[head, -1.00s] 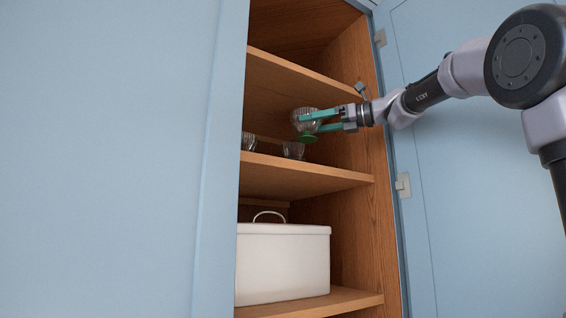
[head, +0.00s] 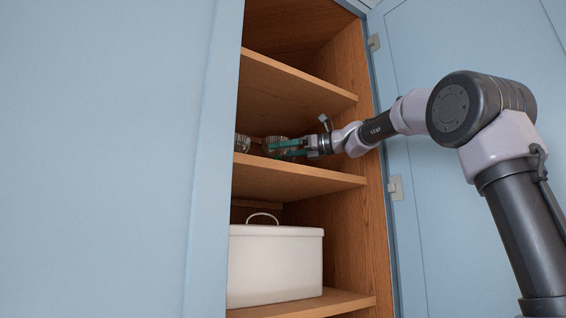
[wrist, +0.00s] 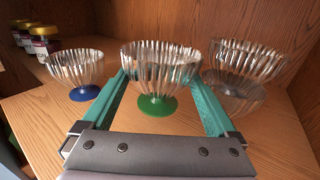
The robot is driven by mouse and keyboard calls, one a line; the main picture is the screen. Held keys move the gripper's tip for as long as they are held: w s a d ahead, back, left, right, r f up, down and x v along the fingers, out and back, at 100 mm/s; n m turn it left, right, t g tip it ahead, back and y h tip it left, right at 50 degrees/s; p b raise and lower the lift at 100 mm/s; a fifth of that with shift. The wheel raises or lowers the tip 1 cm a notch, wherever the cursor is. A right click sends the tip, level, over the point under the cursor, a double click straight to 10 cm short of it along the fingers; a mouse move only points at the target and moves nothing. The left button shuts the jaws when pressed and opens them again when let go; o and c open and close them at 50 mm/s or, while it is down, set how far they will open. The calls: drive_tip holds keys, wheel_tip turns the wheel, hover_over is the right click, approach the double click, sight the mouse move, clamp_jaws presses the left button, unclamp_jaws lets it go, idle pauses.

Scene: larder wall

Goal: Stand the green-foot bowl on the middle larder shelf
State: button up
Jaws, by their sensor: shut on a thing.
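The green-foot bowl, ribbed clear glass, is upright between my gripper's teal fingers in the wrist view (wrist: 158,72); it also shows in the head view (head: 275,143). My gripper (head: 288,149) is shut on it inside the cupboard, over the middle larder shelf (head: 295,180). In the wrist view my gripper (wrist: 160,85) has one finger along each side of the bowl. The green foot is low, close to the shelf board; I cannot tell whether it touches.
A blue-foot glass bowl (wrist: 76,70) stands to the left. Clear glass bowls (wrist: 240,85) stand at the right, close to my right finger. Small jars (wrist: 40,40) are at the far left. A white lidded box (head: 275,268) is on the shelf below.

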drive_tip(key=shift+w+a+f, duration=0.1)
drive_tip(key=shift+f, duration=1.6)
drive_tip(key=shift+f, duration=0.2)
drive_tip(key=o, duration=1.2)
drive_tip(key=shift+r, duration=0.2)
drive_tip(key=v, duration=0.7)
drive_tip(key=shift+d, duration=0.2)
